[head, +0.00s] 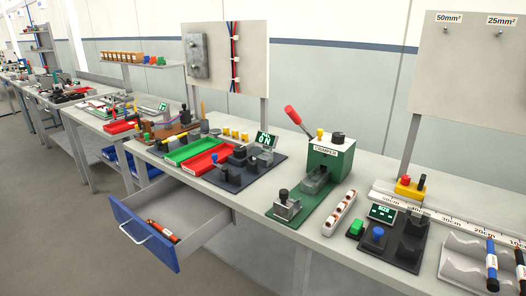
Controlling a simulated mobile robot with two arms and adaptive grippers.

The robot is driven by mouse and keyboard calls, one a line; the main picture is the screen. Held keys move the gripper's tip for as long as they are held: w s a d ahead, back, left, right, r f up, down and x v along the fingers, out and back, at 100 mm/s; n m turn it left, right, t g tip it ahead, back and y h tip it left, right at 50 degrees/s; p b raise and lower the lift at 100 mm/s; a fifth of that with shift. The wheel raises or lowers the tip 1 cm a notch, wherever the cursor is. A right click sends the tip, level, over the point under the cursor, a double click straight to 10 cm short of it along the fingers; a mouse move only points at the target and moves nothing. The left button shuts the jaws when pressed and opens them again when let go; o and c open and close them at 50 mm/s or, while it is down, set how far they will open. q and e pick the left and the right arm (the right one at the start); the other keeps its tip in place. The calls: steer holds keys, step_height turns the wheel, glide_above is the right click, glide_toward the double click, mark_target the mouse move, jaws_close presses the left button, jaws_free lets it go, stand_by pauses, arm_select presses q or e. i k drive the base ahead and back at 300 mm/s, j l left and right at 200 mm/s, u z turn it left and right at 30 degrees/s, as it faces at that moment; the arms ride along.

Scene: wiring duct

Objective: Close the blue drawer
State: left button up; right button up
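The blue drawer (144,234) hangs under the workbench at the left of centre in the head view. It is pulled well out, with its blue front and pale handle facing the lower left. An orange-red tool with dark parts (163,231) lies inside it near the front. The rest of the drawer floor looks empty. Neither of my grippers shows in the head view.
The bench (251,217) carries a green crimper (327,165) with a red lever, a red tray (203,157), a green tray (189,148) and a dark device at right (393,235). A bench leg (301,270) stands right of the drawer. The floor at left is clear.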

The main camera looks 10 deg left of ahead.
mark_target(193, 216)
steer(key=u, duration=1.35)
